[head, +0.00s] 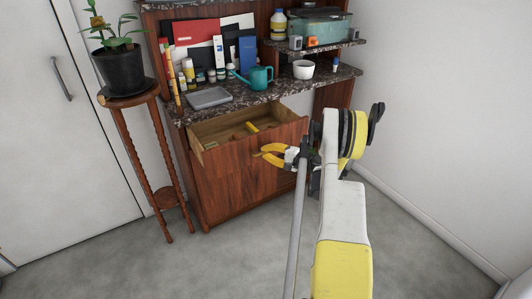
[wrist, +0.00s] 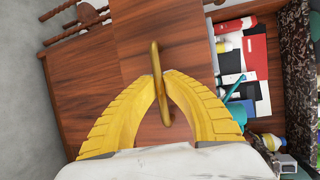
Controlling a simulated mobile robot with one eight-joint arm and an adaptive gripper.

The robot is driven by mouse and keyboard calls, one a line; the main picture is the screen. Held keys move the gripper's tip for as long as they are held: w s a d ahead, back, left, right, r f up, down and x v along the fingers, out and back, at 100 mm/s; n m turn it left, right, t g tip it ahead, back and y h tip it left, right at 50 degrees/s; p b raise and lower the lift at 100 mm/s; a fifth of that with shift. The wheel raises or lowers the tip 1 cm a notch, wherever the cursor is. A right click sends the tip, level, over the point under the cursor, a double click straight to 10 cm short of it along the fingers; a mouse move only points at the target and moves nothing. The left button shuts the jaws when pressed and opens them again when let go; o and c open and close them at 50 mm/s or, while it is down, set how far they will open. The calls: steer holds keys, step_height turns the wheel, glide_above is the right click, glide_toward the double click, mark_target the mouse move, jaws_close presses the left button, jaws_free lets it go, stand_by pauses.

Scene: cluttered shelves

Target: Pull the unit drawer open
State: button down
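The unit drawer (head: 222,149) is pulled out of the dark wooden unit (head: 225,192), and its pale inside shows in the head view. In the wrist view its reddish-brown front (wrist: 180,30) faces me with a brass bar handle (wrist: 155,58). My gripper (head: 262,151) is at the drawer front. In the wrist view its yellow ribbed fingers (wrist: 158,85) come together on either side of the handle, closed around it. The exact contact at the fingertips is partly hidden. Yellow items (head: 252,127) lie in the drawer.
Above the drawer, a dark stone-look counter holds a grey tablet-like object (head: 209,98), a teal watering can (head: 256,77) and a white bowl (head: 303,69). A plant stand (head: 128,99) with a potted plant (head: 121,70) stands left. The grey floor in front is clear.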

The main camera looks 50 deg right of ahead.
steer(key=c, duration=1.5)
jaws_free()
steer(key=v, duration=1.2)
